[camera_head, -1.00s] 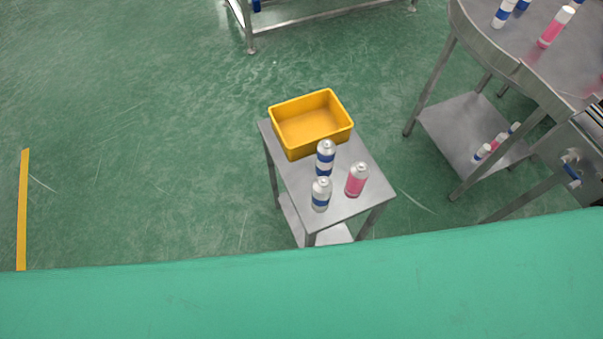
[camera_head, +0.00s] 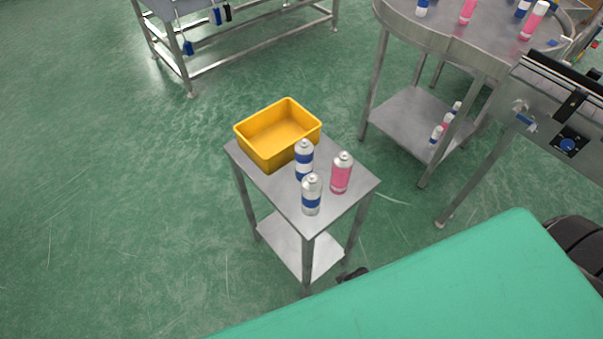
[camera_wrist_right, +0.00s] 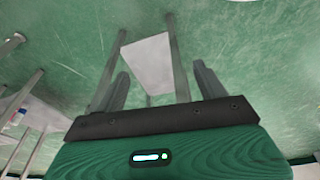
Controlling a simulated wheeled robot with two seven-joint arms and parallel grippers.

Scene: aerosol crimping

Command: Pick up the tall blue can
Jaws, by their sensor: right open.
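Two silver cans with blue bands stand upright on a small steel stand (camera_head: 262,178) in the head view. The rear one (camera_head: 304,162) has more blue and looks slightly taller; the front one (camera_head: 312,196) has one blue band. I cannot tell their heights surely. A pink can (camera_head: 341,174) stands to their right. My right gripper (camera_wrist_right: 162,84) is open and empty in the right wrist view, with a steel shelf and legs beyond its fingers and no can between them. My left gripper is not in view.
A yellow bin (camera_head: 279,133) sits on the back of the stand, close behind the cans. A rounded steel table (camera_head: 440,40) with more cans stands at the upper right, a steel machine (camera_head: 545,100) at the right. Green floor (camera_head: 110,230) is clear at the left.

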